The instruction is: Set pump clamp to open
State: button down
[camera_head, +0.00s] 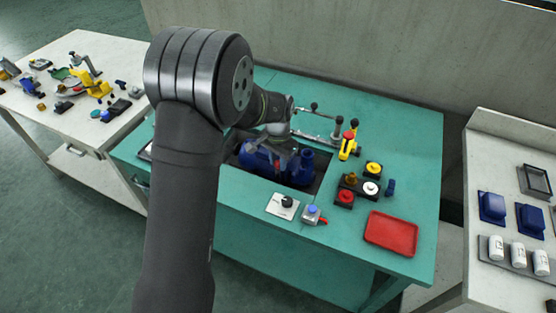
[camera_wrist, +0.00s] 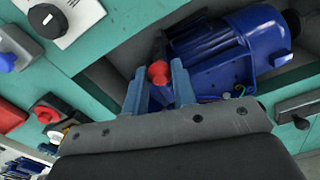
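My gripper (camera_wrist: 158,75) is over the pump recess, its two blue-grey fingers apart, with a small gap on each side of a red knob (camera_wrist: 158,73). The knob shows between the fingertips, and I cannot tell how far below them it is. The blue pump (camera_wrist: 230,50) lies in the recess beside the fingers; it also shows in the head view (camera_head: 255,156), partly behind my arm. No part is labelled as the pump clamp. A yellow upright fixture with a red top (camera_head: 347,146) stands right of the recess. A dark lever (camera_wrist: 302,106) sits on the bench in the wrist view.
A button box (camera_head: 357,188), a dial plate (camera_head: 284,205), a blue switch (camera_head: 311,213) and a red tray (camera_head: 391,233) occupy the green bench (camera_head: 405,160). Rods with black knobs (camera_head: 313,107) stand behind the recess. Side tables hold parts at left (camera_head: 45,48) and right (camera_head: 483,285).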

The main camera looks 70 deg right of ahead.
jog(key=shift+a, duration=1.75)
jog(key=c, duration=1.2)
grip_release()
notch_tip(320, 180, up, 17)
jog(key=shift+r, duration=0.2)
jog(key=shift+f, duration=0.15)
notch_tip(320, 180, down, 17)
jog(key=shift+f, duration=0.1)
